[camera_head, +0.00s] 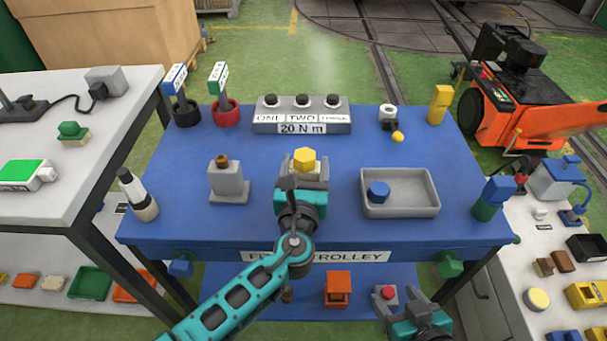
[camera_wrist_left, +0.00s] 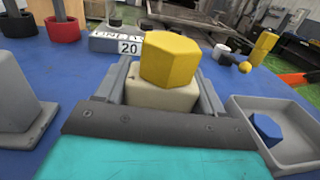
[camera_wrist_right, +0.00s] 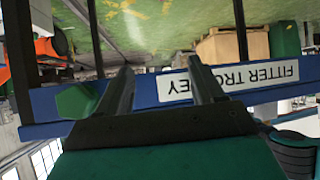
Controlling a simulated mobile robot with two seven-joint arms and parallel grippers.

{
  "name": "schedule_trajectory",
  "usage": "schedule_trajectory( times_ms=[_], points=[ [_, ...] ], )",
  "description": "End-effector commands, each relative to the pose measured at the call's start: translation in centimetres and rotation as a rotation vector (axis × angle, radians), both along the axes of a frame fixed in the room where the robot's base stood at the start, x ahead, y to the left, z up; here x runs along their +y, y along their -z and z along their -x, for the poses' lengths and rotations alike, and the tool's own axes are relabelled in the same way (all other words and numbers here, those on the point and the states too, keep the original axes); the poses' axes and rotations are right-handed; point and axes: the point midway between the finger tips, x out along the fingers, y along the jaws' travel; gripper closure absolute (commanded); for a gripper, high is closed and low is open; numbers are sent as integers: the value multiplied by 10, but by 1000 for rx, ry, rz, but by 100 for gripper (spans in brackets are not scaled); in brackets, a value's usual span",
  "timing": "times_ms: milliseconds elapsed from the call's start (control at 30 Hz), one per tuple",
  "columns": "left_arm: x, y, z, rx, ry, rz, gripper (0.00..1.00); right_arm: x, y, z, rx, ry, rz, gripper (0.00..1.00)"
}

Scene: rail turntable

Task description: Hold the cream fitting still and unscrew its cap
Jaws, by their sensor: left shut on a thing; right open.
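The cream fitting (camera_wrist_left: 160,97) stands on the blue trolley top between the fingers of my left gripper (camera_wrist_left: 160,90), which is shut on it. Its yellow hexagonal cap (camera_wrist_left: 168,58) sits on top, above the fingers. In the head view the cap (camera_head: 304,160) shows beyond my left wrist, and the fitting is mostly hidden by the gripper. My right gripper (camera_head: 408,299) is open and empty, low in front of the trolley's front edge and apart from the fitting. The right wrist view shows its spread fingers facing the trolley's label.
A grey tray (camera_head: 427,207) with a blue cap (camera_head: 379,191) lies right of the fitting. A grey block (camera_head: 228,184) stands left, and a grey three-button box (camera_head: 302,113) behind. A yellow piece (camera_head: 439,104) stands at the back right.

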Motion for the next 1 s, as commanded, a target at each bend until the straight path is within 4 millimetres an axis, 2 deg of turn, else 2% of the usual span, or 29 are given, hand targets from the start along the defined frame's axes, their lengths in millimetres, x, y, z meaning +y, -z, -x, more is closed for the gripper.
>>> schedule_trajectory(
  times_ms=[367, 433, 567, 667, 767, 833, 933, 1000],
  points=[
    [0, 0, 0, -1, -1, -1, 87, 0, 0, 0, -1, 0, 0, 33],
    [0, 0, 0, -1, -1, -1, 87, 0, 0, 0, 1, -3, 2, 28],
    [0, 0, 0, 0, -1, -1, 87, -2, -15, -8, -41, 1, -15, 28],
    [0, 0, 0, 0, -1, -1, 87, -5, -46, -24, -126, 7, -55, 28],
    [0, 0, 0, 0, -1, -1, 87, -7, -95, -42, -250, 9, -120, 28],
    [0, 0, 0, 0, -1, -1, 87, -6, -136, -55, -348, 2, -183, 28],
    [0, 0, 0, 0, -1, -1, 87, 6, -192, -77, -447, -19, -320, 28],
    [0, 0, 0, -1, -1, -1, 87, 21, -196, -93, -410, -21, -401, 28]
  ],
)
